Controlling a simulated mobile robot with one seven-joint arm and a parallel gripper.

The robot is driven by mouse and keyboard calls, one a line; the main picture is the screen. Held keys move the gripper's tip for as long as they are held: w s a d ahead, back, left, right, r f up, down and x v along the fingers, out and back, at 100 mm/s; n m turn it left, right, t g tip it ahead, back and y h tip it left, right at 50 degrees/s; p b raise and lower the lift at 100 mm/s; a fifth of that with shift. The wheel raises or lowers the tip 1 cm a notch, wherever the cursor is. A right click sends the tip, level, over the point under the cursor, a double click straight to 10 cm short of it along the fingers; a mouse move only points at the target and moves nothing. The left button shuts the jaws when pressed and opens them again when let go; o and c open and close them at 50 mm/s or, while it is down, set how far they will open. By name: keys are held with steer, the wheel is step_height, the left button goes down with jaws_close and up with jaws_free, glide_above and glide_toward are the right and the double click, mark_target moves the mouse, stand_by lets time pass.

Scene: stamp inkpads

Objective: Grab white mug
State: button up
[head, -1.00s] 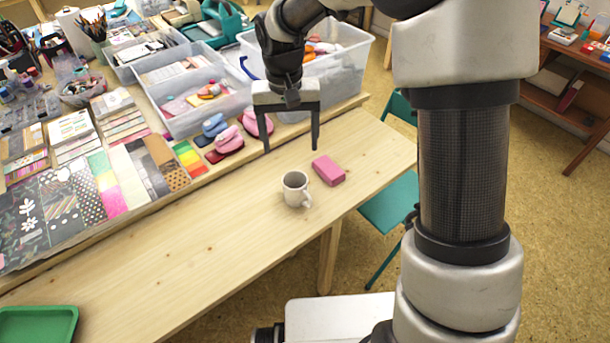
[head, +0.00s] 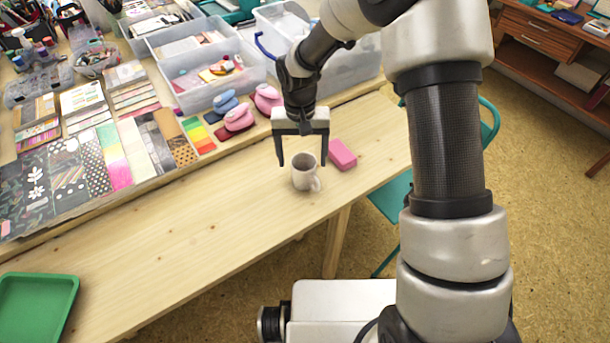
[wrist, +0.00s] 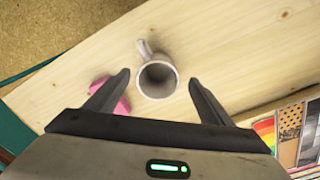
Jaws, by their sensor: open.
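The white mug (head: 305,173) stands upright on the wooden table, its handle toward the lower right in the head view. In the wrist view the mug (wrist: 157,80) shows from above, its handle at the upper left. My gripper (head: 303,164) is open and empty, its fingers pointing down just behind and above the mug. In the wrist view the mug lies ahead, in line with the gap between the fingertips (wrist: 158,77). I cannot tell the exact height of the fingertips over the table.
A pink block (head: 342,154) lies close to the mug; in the wrist view a finger partly covers it (wrist: 112,97). Stampers (head: 238,118), paper samples and clear bins (head: 212,75) fill the back of the table. A green tray (head: 38,303) lies at lower left. The middle is bare.

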mark_target(304, 169)
steer(key=shift+d+f+b, duration=0.2)
steer(key=shift+f+b, duration=0.2)
steer(key=shift+f, duration=2.3)
steer(key=c, duration=1.3)
